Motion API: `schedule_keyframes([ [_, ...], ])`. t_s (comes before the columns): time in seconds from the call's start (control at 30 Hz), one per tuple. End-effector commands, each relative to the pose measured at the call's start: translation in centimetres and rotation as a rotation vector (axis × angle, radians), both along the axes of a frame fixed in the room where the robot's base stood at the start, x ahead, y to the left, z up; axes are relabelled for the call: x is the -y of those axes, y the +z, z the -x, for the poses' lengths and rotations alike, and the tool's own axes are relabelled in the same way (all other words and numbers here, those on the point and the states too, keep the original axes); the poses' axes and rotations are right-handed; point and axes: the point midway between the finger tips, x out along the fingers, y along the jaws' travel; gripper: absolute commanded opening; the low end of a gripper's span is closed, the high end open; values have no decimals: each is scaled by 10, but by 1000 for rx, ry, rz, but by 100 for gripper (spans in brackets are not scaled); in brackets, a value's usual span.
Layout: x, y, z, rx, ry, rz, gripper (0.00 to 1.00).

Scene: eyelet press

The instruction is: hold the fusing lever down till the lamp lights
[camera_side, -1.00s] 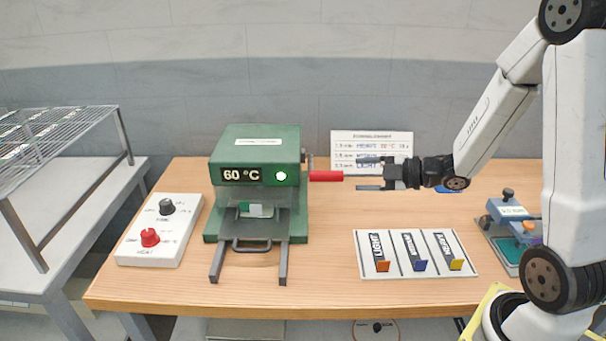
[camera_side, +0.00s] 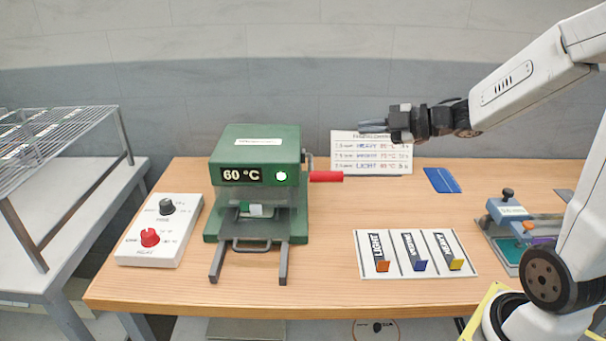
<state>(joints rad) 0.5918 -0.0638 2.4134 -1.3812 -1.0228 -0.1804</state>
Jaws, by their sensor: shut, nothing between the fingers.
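The green press (camera_side: 258,160) stands on the left half of the wooden table. Its display (camera_side: 239,175) reads 60 °C. The lever with a red handle (camera_side: 326,176) sticks out level from the press's right side. My gripper (camera_side: 364,126) is shut and empty, pointing left. In the picture it is above and to the right of the red handle, apart from it. A small green and white piece (camera_side: 256,210) lies inside the press opening.
A white control box (camera_side: 160,231) with a black and a red knob stands left of the press. A card with LIGHT and other labelled slots (camera_side: 415,254) lies at the front. A written chart (camera_side: 372,155) stands behind. A blue card (camera_side: 442,180) and a blue tool (camera_side: 515,215) are at right.

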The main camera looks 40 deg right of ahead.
Motion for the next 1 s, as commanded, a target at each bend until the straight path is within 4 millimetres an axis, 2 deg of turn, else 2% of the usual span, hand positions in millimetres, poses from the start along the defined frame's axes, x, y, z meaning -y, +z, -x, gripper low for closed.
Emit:
schedule_keyframes([
  [0.37,-23,-39,-15,-136,-5,209,0],
  [0.7,-47,-79,-22,-282,-6,560,0],
  [1.0,-61,-95,-21,-361,-13,904,0],
])
